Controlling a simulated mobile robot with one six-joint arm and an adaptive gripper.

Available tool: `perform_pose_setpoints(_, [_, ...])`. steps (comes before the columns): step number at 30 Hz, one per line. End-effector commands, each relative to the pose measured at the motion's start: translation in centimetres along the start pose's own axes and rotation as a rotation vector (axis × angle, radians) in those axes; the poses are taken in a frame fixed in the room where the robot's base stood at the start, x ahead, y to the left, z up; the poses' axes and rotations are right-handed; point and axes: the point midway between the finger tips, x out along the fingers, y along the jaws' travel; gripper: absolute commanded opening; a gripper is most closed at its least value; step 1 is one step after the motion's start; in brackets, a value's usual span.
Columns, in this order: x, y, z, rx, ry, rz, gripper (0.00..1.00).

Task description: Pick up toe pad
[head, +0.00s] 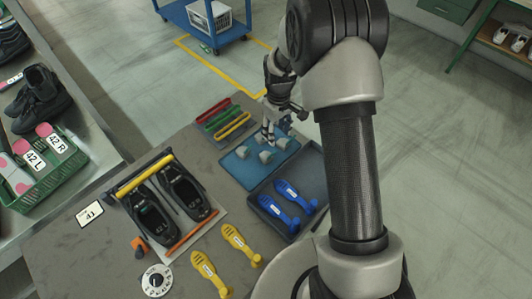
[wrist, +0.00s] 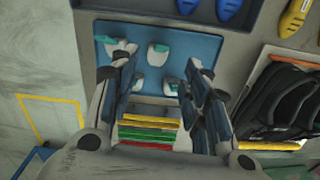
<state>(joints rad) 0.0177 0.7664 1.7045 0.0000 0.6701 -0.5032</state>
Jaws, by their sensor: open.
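Several small white-and-teal toe pads (head: 266,156) lie on a blue tray (head: 233,174) in the head view. In the wrist view they sit on the blue tray (wrist: 205,45), with one pad (wrist: 157,54) at the middle, one (wrist: 124,50) close to the left finger, one (wrist: 137,84) nearer my wrist and one (wrist: 172,87) by the right finger. My gripper (head: 268,138) is over the tray's far part, fingers pointing down. In the wrist view my gripper (wrist: 157,62) is open, with nothing held between its fingers. Finger height above the pads is hard to tell.
Red, green and yellow bars (head: 228,122) lie behind the tray. A dark tray with blue shoe forms (head: 283,205) adjoins its front. A green crate (head: 62,172) is left.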

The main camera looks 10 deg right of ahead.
Motion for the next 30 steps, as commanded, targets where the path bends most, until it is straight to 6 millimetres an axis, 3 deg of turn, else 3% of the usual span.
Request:
perform_pose_setpoints(13, [9.5,-0.1,0.1,0.001,-0.004,-0.002,0.43])
perform_pose_setpoints(25, [12.5,-0.2,0.0,0.001,-0.001,-0.001,0.43])
perform_pose_setpoints(30, [15.2,-0.5,-0.1,0.001,-0.003,-0.002,0.43])
